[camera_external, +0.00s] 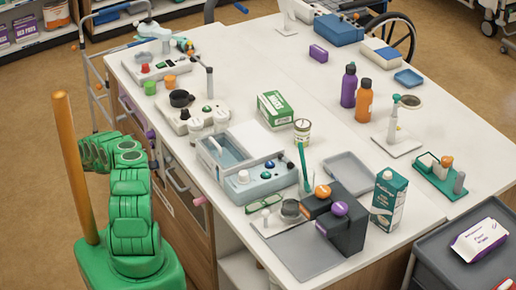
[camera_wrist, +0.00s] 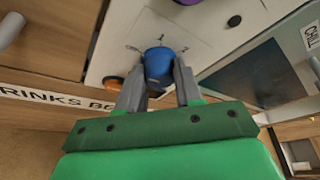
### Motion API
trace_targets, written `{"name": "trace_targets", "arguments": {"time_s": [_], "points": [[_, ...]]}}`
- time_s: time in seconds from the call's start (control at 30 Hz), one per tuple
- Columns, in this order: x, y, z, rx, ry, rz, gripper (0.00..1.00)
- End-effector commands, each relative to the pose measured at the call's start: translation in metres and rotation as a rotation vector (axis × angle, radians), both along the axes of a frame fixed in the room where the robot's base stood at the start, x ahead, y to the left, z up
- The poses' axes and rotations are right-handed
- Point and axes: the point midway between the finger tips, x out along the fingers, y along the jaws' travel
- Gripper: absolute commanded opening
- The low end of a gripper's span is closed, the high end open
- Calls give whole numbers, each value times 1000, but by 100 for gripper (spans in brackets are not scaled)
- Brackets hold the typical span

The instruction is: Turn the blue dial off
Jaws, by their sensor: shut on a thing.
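The blue dial (camera_wrist: 158,62) sits on a pale panel (camera_wrist: 205,38) in the wrist view, with small dark tick marks around it. My gripper (camera_wrist: 159,75) has one grey finger on each side of the dial and is shut on it. The fingers hide part of the dial's sides. In the external view my green arm (camera_external: 131,200) reaches up beside the drawer front of the white-topped counter (camera_external: 240,60). The blue dial and my fingertips cannot be made out there.
An orange part (camera_wrist: 112,82) lies left of the dial, and a small dark knob (camera_wrist: 234,20) lies right. A "DRINKS BE" label (camera_wrist: 50,97) and a dark glass panel (camera_wrist: 255,72) are nearby. A walker frame (camera_external: 95,75) stands behind my arm.

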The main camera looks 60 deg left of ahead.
Motion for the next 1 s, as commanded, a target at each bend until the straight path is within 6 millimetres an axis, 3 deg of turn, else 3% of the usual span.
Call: {"name": "trace_targets", "arguments": {"time_s": [0.4, 0.43, 0.6, 1.0], "points": [[1, 0, -1, -7, 2, -1, 4], [1, 0, -1, -7, 2, -1, 36], [1, 0, 0, -6, 1, 0, 60], [-4, 2, 1, -5, 1, 1, 60]]}}
